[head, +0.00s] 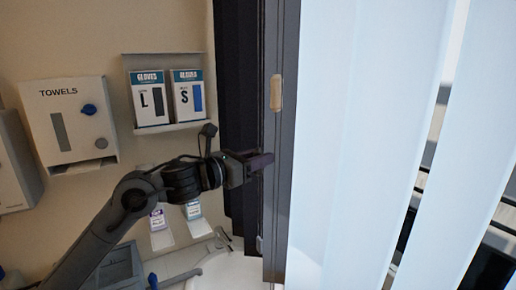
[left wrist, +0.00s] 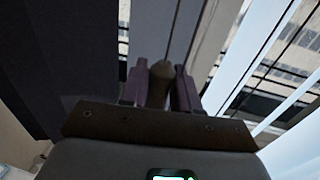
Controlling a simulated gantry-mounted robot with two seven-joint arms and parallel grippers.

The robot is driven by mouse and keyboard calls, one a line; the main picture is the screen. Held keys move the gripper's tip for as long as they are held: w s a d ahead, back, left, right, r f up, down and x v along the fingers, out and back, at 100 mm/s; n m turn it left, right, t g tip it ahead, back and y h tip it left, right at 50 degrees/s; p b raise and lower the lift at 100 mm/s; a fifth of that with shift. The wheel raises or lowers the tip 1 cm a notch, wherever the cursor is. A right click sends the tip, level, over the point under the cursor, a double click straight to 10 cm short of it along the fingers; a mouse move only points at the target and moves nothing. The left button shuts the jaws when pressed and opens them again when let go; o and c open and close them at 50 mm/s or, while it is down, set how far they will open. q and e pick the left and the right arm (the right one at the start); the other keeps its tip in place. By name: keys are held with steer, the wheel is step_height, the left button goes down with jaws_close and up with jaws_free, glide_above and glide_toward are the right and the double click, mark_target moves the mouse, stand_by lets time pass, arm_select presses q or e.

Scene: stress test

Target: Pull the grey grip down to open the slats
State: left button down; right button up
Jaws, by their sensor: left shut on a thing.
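My left gripper (head: 262,164) is at the dark window frame, beside the tall pale slats (head: 370,130). In the left wrist view my left gripper (left wrist: 162,88) is shut on a small rounded grey-brown grip (left wrist: 161,70). The grip sits between the two purplish finger pads, and a thin strip runs up behind it. In the head view the grip is hidden by the gripper. The slats hang apart, with gaps showing the outside between them. My right gripper is in neither view.
A beige oblong plate (head: 276,92) is on the frame above the gripper. Two glove boxes (head: 150,98) stand on a wall shelf, with a towel dispenser (head: 70,125) to their left. A white basin (head: 235,272) lies below the arm.

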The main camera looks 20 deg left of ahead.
arm_select(q)
step_height(320, 180, down, 12)
steer(key=b, duration=0.6)
steer(key=shift+r, duration=0.15)
steer(key=c, duration=1)
jaws_free()
steer(key=shift+o, duration=0.2)
steer(key=b+v, duration=0.2)
steer(key=v, duration=0.9)
